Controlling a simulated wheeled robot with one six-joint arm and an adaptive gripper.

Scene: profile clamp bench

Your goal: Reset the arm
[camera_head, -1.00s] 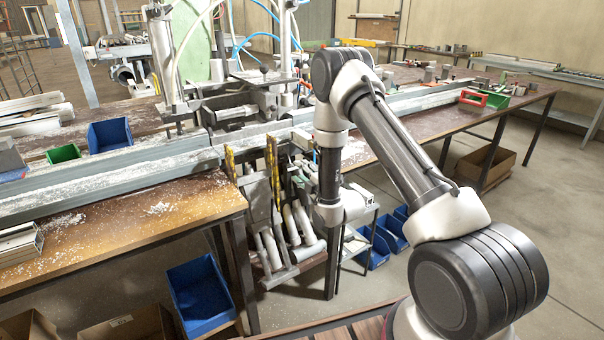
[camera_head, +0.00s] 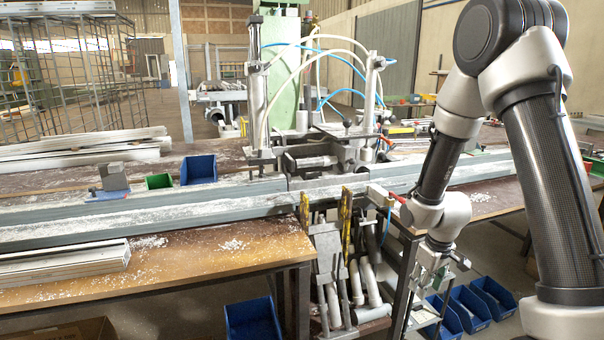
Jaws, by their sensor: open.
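My arm stands at the right of the head view, bent at a high elbow, with its forearm reaching down to the wrist. My gripper (camera_head: 432,272) hangs below the wrist, in front of the bench edge and above the blue bins on the floor. It is small in the picture and blends with the clutter behind it. It is open, and I see nothing held in it. The exact place of its fingertips is hard to make out.
The clamp machine (camera_head: 315,150) with hoses stands behind the long profile rail (camera_head: 150,212). A wooden bench (camera_head: 215,250) carries shavings. Tubes (camera_head: 370,285) hang in a rack left of my gripper. Blue bins (camera_head: 490,298) are on the floor. Mesh cages (camera_head: 70,75) stand behind.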

